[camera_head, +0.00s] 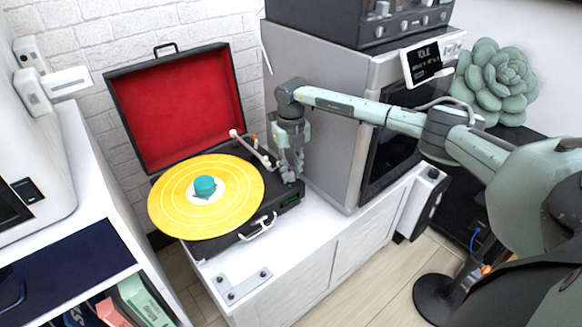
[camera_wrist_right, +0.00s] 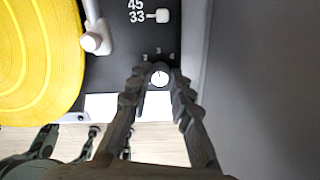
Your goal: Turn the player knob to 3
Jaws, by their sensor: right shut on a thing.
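The record player (camera_head: 282,203) stands open on a white cabinet, its red-lined lid up and a yellow record (camera_head: 235,200) on it. In the head view the right gripper (camera_head: 290,172) hides the knob.
The tonearm (camera_head: 250,149) lies just left of my right gripper. A speed switch (camera_wrist_right: 160,15) marked 45 and 33 sits behind the knob. A tall grey appliance (camera_head: 335,125) stands close on the right. The cabinet top (camera_head: 245,270) in front holds a small metal plate.

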